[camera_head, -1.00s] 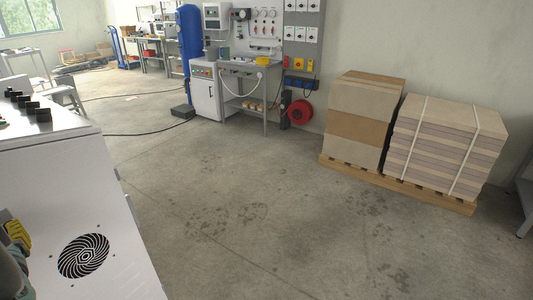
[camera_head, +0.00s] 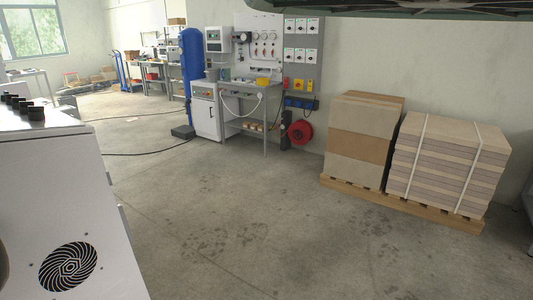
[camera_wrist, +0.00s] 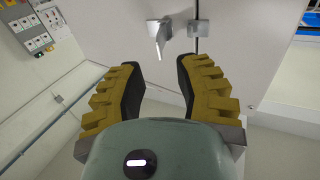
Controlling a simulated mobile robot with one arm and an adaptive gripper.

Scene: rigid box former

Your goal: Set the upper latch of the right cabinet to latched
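In the wrist view a small silver latch (camera_wrist: 159,36) with a lever pointing down is fixed on a pale grey panel (camera_wrist: 120,38). A silver metal block (camera_wrist: 198,28) is to its right, beside a dark seam in the panel. My gripper (camera_wrist: 157,66) has yellow ribbed fingers with dark pads, spread wide apart. The latch shows beyond the gap between the fingertips, apart from them, with nothing held. I cannot tell from this view which cabinet the panel belongs to, or whether this is the upper latch. The head view does not show the latch or the fingers.
In the head view a white machine housing (camera_head: 70,200) with a round fan grille fills the left edge. Cardboard stacks (camera_head: 365,140) stand on a pallet (camera_head: 400,202) at the right. A workbench (camera_head: 245,95) is at the back. The concrete floor between is mostly clear.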

